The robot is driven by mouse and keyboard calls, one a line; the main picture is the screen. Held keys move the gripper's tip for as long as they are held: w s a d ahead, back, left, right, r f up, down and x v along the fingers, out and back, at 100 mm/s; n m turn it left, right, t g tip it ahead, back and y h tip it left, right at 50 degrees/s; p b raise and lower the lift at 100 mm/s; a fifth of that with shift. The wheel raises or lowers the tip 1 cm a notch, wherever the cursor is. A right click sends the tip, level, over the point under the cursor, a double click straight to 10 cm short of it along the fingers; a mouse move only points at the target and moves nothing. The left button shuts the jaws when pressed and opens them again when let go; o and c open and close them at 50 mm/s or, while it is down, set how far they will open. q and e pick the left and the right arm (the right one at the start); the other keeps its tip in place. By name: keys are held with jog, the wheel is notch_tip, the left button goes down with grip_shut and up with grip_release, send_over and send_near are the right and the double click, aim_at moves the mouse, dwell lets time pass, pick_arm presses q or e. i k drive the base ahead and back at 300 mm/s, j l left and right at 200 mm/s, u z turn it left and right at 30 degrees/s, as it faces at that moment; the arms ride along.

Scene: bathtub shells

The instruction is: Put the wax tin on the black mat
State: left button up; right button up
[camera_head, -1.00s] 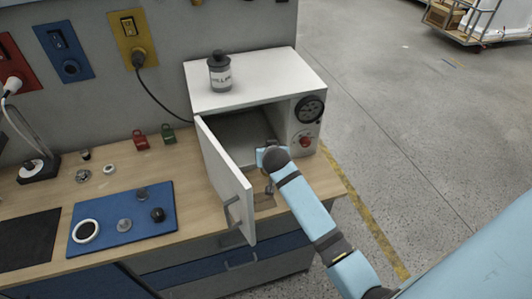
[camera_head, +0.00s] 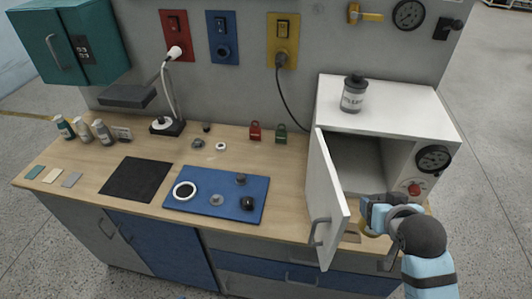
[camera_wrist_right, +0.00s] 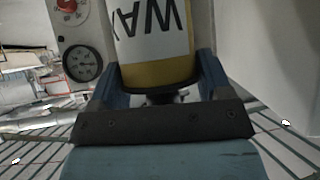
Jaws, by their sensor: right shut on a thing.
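The wax tin (camera_wrist_right: 155,45), white with a yellow band and the letters "WAX" upside down, is between the fingers of my right gripper (camera_wrist_right: 160,85) in the wrist view. The gripper is shut on it. In the head view my right gripper (camera_head: 373,216) is in front of the open white cabinet, right of its door. A bit of yellow from the tin shows there; most of it is hidden. The black mat (camera_head: 137,179) lies flat and bare on the bench at left. My left gripper is not in view.
The open cabinet door (camera_head: 326,200) stands between my right gripper and the mat. A blue mat (camera_head: 230,210) with a ring and knobs lies right of the black mat. A labelled canister (camera_head: 353,93) stands on the cabinet (camera_head: 400,112).

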aim_at(135, 177)
jog(key=j+z, duration=0.1)
jog(key=z, duration=0.8)
jog(key=k+j+z, duration=0.1)
jog(key=z, duration=0.8)
jog(key=k+j+z, duration=0.1)
jog(key=z, duration=0.35)
jog(key=k+z, duration=0.15)
jog(key=z, duration=0.2)
jog(key=k+j+z, duration=0.1)
jog(key=z, duration=0.25)
jog(key=k+z, duration=0.3)
jog(key=k+j, duration=0.1)
jog(key=k, duration=0.25)
jog(key=u, duration=0.5)
jog(key=j+u, duration=0.15)
jog(key=u, duration=0.85)
jog(key=j+u, duration=0.15)
jog(key=u, duration=0.85)
jog(key=j+u, duration=0.1)
jog(key=u, duration=0.9)
jog(key=i, duration=0.55)
jog(key=j+u, duration=0.05)
